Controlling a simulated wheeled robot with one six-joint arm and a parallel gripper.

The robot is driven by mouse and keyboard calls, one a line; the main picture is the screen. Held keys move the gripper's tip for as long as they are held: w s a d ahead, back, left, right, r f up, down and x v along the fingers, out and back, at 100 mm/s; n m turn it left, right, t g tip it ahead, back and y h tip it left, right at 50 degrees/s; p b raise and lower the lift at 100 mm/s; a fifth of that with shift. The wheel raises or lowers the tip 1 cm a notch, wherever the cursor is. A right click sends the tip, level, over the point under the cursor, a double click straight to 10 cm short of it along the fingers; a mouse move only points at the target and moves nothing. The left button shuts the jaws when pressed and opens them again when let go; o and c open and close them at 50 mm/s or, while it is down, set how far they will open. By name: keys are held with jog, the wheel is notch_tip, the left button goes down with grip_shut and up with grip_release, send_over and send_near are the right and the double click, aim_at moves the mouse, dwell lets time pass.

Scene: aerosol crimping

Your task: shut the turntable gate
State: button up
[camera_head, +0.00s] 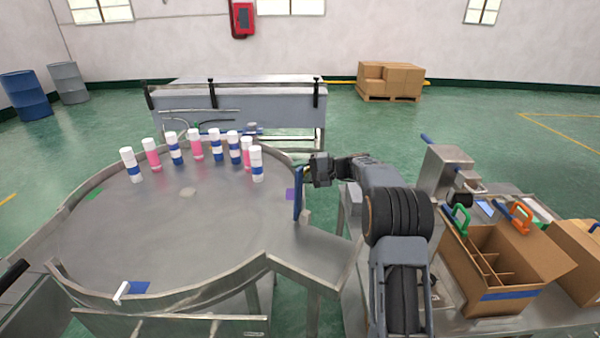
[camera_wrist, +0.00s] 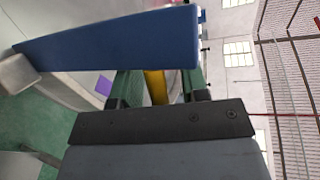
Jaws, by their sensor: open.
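The round steel turntable (camera_head: 200,235) fills the left of the head view. At its right rim stands a blue bar that looks like the gate (camera_head: 297,203), next to the rim gap where a steel chute leads off. In the wrist view the blue gate (camera_wrist: 115,42) crosses the upper left, just beyond my fingertips. My gripper (camera_head: 309,168) is beside the upper end of this bar. Its two green fingers (camera_wrist: 160,88) are apart with no object clearly held. A yellow strip shows between them. I cannot tell whether the fingers touch the blue bar.
Several white-capped cans (camera_head: 195,145) with pink or blue bodies stand at the turntable's far side. A steel bench (camera_head: 240,100) is behind it. To the right, a worktable carries an open carton (camera_head: 500,265) and a steel machine (camera_head: 443,170). A purple patch (camera_head: 290,194) marks the rim.

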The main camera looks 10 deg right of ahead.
grip_shut()
dwell(0.3)
